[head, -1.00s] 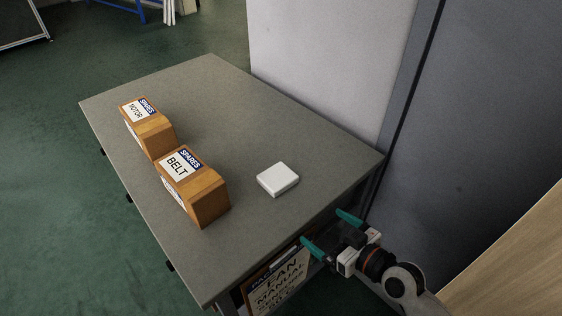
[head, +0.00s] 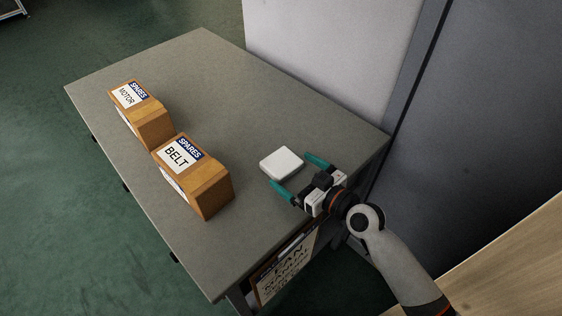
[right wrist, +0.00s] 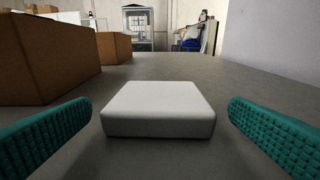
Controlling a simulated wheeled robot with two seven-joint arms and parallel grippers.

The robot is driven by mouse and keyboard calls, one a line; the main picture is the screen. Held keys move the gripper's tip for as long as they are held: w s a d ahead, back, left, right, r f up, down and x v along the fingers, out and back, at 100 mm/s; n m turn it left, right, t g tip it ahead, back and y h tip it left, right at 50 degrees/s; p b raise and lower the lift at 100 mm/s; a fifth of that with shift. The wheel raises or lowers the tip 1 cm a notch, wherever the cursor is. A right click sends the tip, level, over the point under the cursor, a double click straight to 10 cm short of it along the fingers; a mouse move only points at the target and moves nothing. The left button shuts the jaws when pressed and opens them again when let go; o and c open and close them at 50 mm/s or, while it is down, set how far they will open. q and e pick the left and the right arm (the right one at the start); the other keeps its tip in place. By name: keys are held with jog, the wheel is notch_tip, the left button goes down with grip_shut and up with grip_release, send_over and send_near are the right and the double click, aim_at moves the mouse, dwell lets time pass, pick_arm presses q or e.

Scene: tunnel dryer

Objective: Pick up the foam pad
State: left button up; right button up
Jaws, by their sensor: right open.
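The foam pad (head: 282,163) is a white, flat, rounded square block lying on the grey table. In the right wrist view the pad (right wrist: 158,109) sits centred ahead, between the two teal fingers. My right gripper (head: 295,175) is open, with its fingertips at the near side of the pad, one towards each side. The gripper is empty. In the right wrist view a gap of table shows between each finger (right wrist: 160,125) and the pad. My left gripper is not in view.
The grey table (head: 215,75) also carries a MOTOR spares box (head: 152,128) and a BELT spares box (head: 206,190) left of the pad. A pale wall panel (head: 320,60) and dark cabinet (head: 470,130) stand behind and right. A sign (head: 285,270) hangs at the table's near side.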

aim_at(282, 161)
jog(key=x, duration=0.5)
jog(key=shift+w+a+r+p, duration=0.1)
jog(key=shift+a+p, duration=0.05)
jog(key=shift+p, duration=0.25)
jog(key=c, duration=1)
